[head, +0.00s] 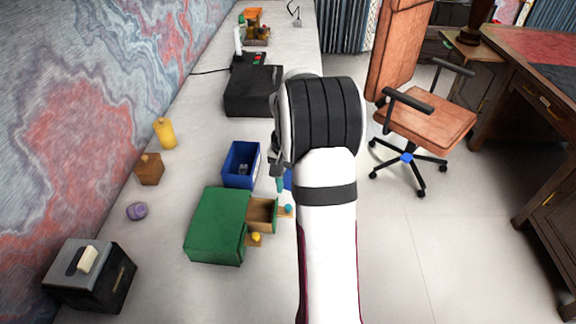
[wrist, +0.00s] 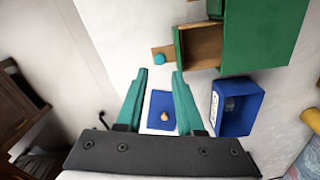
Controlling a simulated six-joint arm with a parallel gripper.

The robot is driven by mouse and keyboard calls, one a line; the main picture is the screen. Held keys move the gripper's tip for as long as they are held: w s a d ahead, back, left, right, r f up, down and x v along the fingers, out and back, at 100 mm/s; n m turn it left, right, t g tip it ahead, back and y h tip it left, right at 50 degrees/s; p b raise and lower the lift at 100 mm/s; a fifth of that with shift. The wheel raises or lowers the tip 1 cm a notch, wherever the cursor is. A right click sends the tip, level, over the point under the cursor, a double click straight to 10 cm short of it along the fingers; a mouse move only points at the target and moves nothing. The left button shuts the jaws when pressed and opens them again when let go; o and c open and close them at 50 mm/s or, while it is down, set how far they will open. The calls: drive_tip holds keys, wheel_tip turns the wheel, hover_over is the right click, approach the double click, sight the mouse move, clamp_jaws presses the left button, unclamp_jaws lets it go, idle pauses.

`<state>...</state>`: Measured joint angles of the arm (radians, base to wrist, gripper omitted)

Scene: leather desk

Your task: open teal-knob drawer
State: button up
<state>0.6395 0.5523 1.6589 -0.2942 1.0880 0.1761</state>
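The green cabinet (head: 215,225) stands on the desk at lower centre in the head view and at the top right in the wrist view (wrist: 262,35). Its teal-knob drawer (head: 262,213) stands pulled out, its wooden inside showing; it also shows in the wrist view (wrist: 200,45). The teal knob (head: 288,209) is on its outer side and shows in the wrist view (wrist: 159,59). A yellow knob (head: 256,237) sits lower on the cabinet. My gripper (wrist: 160,72) is open, its teal fingers apart and empty. In the picture, the knob lies just beyond the fingertips; I cannot tell the distance.
An open blue box (head: 240,167) stands behind the cabinet. A purple object (head: 137,211), brown block (head: 149,169), yellow bottle (head: 165,133) and toaster (head: 90,277) stand left. A black machine (head: 253,92) stands farther back.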

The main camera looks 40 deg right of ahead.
wheel_tip(320, 180, up, 9)
drive_tip(key=shift+r, duration=0.2)
